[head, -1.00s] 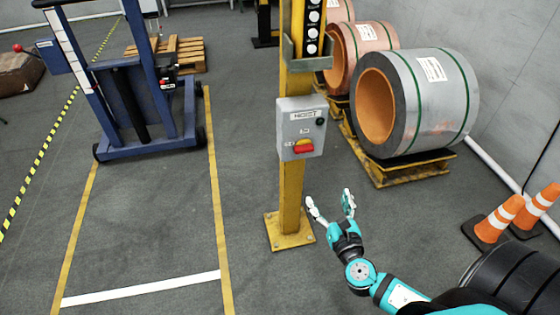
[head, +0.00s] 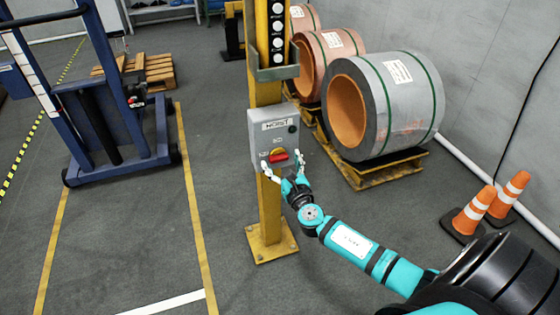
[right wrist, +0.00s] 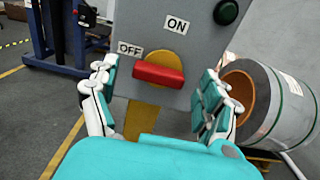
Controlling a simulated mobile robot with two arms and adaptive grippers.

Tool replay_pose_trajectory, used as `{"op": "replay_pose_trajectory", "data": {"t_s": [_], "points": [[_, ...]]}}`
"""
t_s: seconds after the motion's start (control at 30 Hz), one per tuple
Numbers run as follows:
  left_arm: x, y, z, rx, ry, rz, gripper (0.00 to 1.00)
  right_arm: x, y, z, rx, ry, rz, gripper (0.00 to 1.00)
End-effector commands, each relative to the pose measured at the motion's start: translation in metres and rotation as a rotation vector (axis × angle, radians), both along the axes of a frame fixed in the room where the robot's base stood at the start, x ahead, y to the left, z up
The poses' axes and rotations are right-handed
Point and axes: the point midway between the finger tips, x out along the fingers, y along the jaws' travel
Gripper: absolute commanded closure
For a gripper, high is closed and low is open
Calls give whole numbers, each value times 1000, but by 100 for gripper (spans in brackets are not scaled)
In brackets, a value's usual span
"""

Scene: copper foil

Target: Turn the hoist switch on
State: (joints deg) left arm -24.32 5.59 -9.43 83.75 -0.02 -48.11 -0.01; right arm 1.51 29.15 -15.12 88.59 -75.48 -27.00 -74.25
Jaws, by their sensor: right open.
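The hoist switch is a red handle (head: 278,158) on a round yellow base, low on a grey box (head: 260,135) labelled HOIST on a yellow post. In the right wrist view the red handle (right wrist: 158,74) lies nearly level, its right end slightly lower. The OFF label (right wrist: 130,48) is at its upper left and the ON label (right wrist: 177,25) above it. My right gripper (head: 282,165) is open in front of the switch. Its fingers stand left and right of the handle, with visible gaps in the right wrist view. My left gripper is not in view.
The yellow post (head: 268,215) stands on a bolted floor plate. A blue wheeled lift frame (head: 120,145) is at the left. Coils (head: 395,105) on yellow skids stand behind at the right, with orange cones (head: 474,212) nearer. The floor left of the post is clear.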

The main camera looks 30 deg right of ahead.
Motion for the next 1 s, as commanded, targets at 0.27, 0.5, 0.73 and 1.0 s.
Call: {"op": "replay_pose_trajectory", "data": {"t_s": [0.27,0.5,0.73,1.0], "points": [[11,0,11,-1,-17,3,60,15,-3,0,1,1,1,19],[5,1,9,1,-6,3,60,15,-3,0,1,1,1,24],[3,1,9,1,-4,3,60,15,-3,0,1,1,1,55],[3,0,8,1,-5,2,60,15,-3,0,4,0,1,76]]}}
